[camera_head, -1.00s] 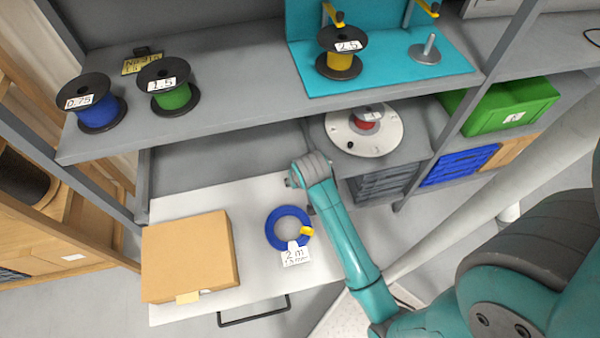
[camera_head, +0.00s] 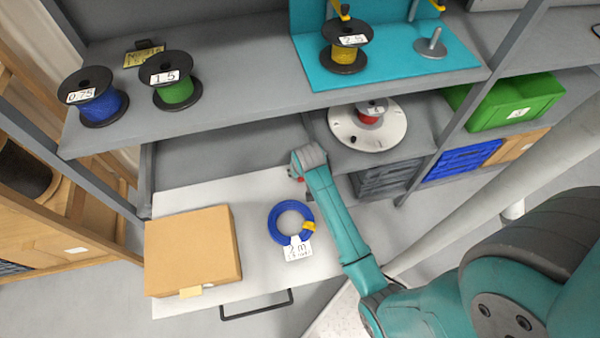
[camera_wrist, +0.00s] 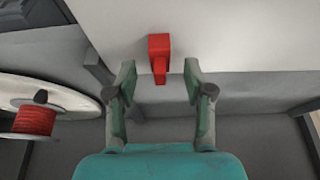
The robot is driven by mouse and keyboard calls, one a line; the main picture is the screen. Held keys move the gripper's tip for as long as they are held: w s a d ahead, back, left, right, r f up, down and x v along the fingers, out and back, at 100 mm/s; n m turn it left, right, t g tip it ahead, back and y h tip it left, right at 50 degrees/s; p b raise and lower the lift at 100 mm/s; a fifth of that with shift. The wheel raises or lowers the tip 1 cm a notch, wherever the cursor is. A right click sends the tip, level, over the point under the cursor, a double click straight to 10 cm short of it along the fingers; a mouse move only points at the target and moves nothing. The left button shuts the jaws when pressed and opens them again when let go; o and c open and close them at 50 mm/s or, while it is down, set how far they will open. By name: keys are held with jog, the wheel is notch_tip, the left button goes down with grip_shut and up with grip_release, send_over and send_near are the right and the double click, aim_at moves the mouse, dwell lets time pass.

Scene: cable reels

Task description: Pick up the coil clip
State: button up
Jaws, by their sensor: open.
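A small red piece (camera_wrist: 159,56), which I take to be the coil clip, lies at the edge of the white drawer top (camera_wrist: 225,40) in the wrist view. It has a wider block and a narrower end toward me. My gripper (camera_wrist: 159,82) is open, with one finger on each side of the narrow end and a gap on both sides. In the head view a bit of red (camera_head: 300,179) shows beside the end of my arm; my fingers are hidden there. A blue cable coil (camera_head: 272,224) with a yellow band and a white tag lies on the white surface.
A cardboard box (camera_head: 190,250) stands left of the coil. A white disc (camera_head: 345,132) with a red reel (camera_wrist: 36,120) is close by my gripper. The grey shelf (camera_head: 235,105) with several reels overhangs the back of the drawer.

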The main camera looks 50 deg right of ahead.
jog(key=shift+x, duration=1.1)
jog(key=c, duration=0.9)
jog(key=shift+c, duration=0.2)
jog(key=shift+r, duration=0.1)
notch_tip(320, 180, up, 10)
jog(key=shift+f, duration=0.1)
jog(key=shift+a, duration=0.1)
grip_shut()
